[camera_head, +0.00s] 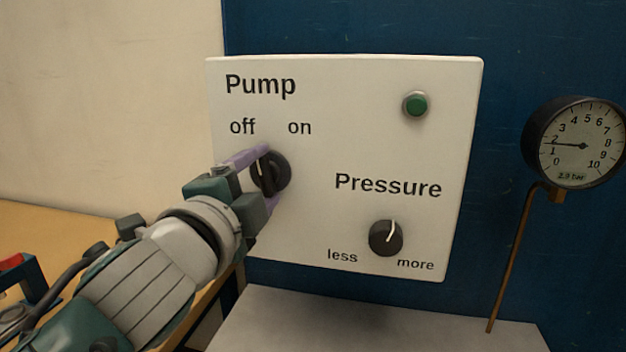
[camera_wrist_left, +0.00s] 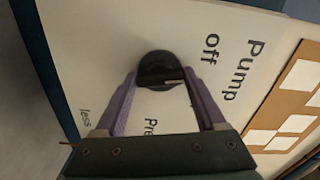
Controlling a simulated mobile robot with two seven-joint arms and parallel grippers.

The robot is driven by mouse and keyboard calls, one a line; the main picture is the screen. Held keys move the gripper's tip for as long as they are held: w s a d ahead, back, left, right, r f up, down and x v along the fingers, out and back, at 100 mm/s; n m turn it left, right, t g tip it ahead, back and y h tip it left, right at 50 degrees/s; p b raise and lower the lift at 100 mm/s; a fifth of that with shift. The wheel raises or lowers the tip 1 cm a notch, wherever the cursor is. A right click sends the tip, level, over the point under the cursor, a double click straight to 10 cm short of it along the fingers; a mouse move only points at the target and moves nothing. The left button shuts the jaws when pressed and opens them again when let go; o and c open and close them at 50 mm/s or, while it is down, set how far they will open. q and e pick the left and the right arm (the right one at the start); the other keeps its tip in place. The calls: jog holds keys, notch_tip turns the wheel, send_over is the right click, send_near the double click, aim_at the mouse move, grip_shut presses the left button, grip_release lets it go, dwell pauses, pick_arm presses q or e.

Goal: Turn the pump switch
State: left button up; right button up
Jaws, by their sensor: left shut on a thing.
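The black pump switch (camera_head: 283,170) is on the white panel (camera_head: 340,110), below the printed words "off" and "on". My left gripper (camera_head: 262,179) reaches it from the left, with its purple fingers on either side of the knob, shut on it. In the left wrist view the switch (camera_wrist_left: 158,70) lies between the tips of the two purple fingers (camera_wrist_left: 160,84). The fingers hide part of the knob, and I cannot tell for sure which way it points. My right gripper is not in view.
The pressure knob (camera_head: 386,238) sits lower right on the panel. A green light or button (camera_head: 415,104) is at the upper right. A round gauge (camera_head: 575,143) on a copper pipe stands to the right, its needle near 2. A grey surface (camera_head: 370,325) lies below.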

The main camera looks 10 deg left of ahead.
pick_arm(q)
jog(key=shift+n, duration=1.9)
jog(key=o, duration=1.3)
jog(key=shift+s, duration=0.15)
jog(key=s, duration=0.9)
jog(key=shift+s+a, duration=0.2)
jog(key=shift+s, duration=0.15)
